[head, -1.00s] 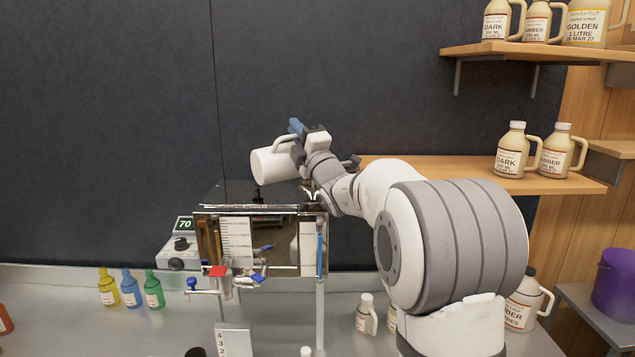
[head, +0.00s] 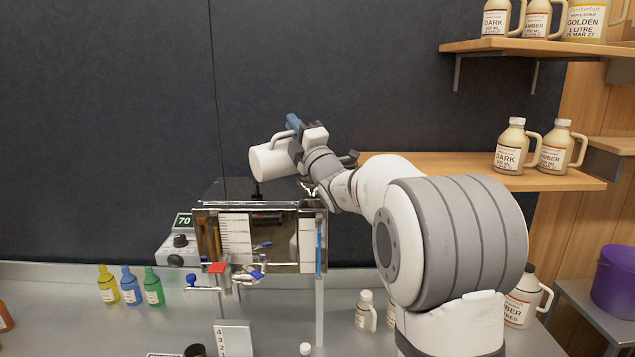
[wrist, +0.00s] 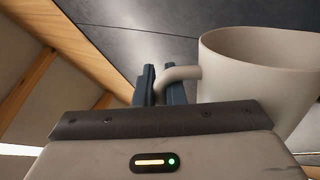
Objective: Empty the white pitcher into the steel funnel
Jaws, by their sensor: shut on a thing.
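The white pitcher (head: 270,162) is in the air above the steel evaporator pan (head: 205,240), tilted with its mouth side to the left in the head view. My gripper (head: 294,126) is shut on the pitcher's handle. In the wrist view the blue-grey fingers (wrist: 160,86) pinch the handle, and the pitcher (wrist: 250,85) hangs to their right. A small dark shape (head: 257,190) shows just below the pitcher; I cannot tell if it is liquid or a part behind. I cannot make out the steel funnel.
A controller reading 70 (head: 180,245) stands left of the pan. Red and blue valve handles (head: 218,268) stick out in front. Several coloured bottles (head: 130,286) stand at the left. Shelves with jugs (head: 512,146) are at the right. The air left of the pitcher is clear.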

